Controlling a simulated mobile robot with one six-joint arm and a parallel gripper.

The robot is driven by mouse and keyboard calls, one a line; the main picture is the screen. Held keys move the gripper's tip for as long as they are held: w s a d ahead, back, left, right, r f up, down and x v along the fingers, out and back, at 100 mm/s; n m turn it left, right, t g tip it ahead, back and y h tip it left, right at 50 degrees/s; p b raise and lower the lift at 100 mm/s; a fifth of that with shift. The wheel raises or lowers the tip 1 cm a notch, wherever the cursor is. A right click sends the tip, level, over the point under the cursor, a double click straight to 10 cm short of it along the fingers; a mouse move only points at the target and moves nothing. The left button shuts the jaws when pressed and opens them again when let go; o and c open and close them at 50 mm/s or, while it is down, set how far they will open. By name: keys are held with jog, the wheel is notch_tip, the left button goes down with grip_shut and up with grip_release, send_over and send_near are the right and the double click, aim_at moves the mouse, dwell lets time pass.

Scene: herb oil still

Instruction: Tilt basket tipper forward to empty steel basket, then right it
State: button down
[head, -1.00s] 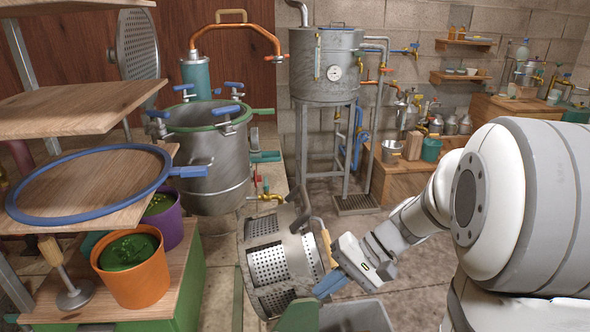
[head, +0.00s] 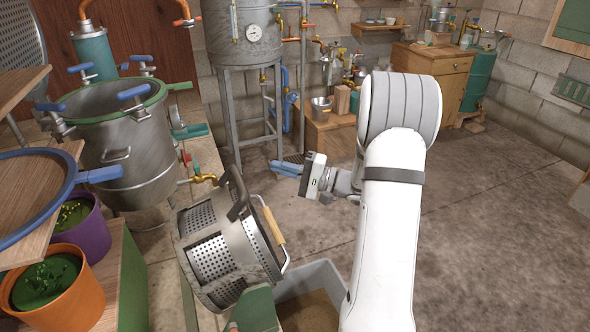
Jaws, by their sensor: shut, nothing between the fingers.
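The perforated steel basket (head: 213,255) sits tilted on its side in the basket tipper, its mouth facing right and somewhat down, above a grey bin (head: 328,275). The tipper's frame has a green post (head: 255,308) in front and a bar with a wooden grip (head: 273,226) at the basket's mouth side. My gripper (head: 280,169), with blue fingers, is shut and empty, above and to the right of the wooden grip and apart from it. The inside of the basket is hidden. Something brown shows inside the bin; I cannot tell what it is.
A large steel pot (head: 118,150) with blue clamps stands left of the tipper, a brass tap (head: 203,178) at its side. Orange (head: 60,290) and purple (head: 83,225) tubs of herbs stand at lower left. A boiler (head: 243,35) stands behind. The floor at right is clear.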

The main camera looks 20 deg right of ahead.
jog(key=w+a+r, duration=0.1)
jog(key=a, duration=0.6)
jog(key=shift+w+p, duration=0.15)
jog(key=shift+p, duration=0.3)
